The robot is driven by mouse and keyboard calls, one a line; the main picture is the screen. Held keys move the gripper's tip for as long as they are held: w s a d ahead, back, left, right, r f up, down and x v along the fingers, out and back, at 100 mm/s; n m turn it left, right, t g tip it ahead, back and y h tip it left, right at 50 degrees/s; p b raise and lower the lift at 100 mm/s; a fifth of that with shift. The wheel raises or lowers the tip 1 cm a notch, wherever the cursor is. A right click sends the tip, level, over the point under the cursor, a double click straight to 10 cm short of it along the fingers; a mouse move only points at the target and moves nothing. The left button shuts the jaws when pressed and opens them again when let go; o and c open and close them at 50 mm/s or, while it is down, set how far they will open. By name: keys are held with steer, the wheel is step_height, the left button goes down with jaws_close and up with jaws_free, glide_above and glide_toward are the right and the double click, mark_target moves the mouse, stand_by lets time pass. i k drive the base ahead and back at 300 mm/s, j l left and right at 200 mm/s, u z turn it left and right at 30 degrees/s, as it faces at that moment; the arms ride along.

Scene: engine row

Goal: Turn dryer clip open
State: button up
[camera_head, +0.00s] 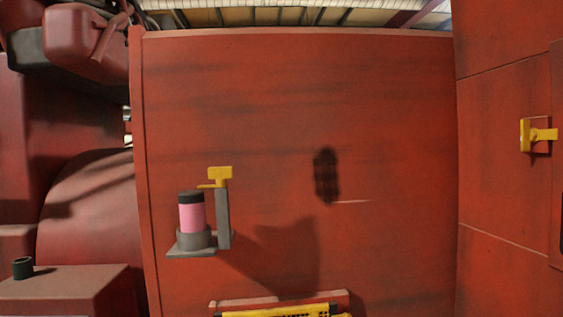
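A yellow clip (220,175) sits at the top of a grey upright post (223,218) on the red wall. Its thin arm points left, over the black cap of a pink cylinder (192,215). The cylinder stands upright in a grey round holder on a grey bracket (190,250). I take this to be the dryer and its clip. Whether the clip touches the cap is too small to tell. My gripper is not in view, and nothing is seen touching the clip.
The red wall panel (390,120) is clear around the clip, with dark shadows on it. A yellow latch (530,134) is on the right wall. A yellow part (280,312) lies at the bottom edge. A red block (65,290) with a dark cup (22,267) is lower left.

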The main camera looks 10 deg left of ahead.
mark_target(221, 174)
steer(key=i+j+z, duration=0.3)
steer(key=j+z, duration=0.15)
steer(key=j, duration=0.15)
steer(key=i+j+z, duration=0.2)
steer(key=j, duration=0.15)
steer(key=j+z, duration=0.2)
steer(key=i+j, duration=0.05)
steer(key=j, duration=0.05)
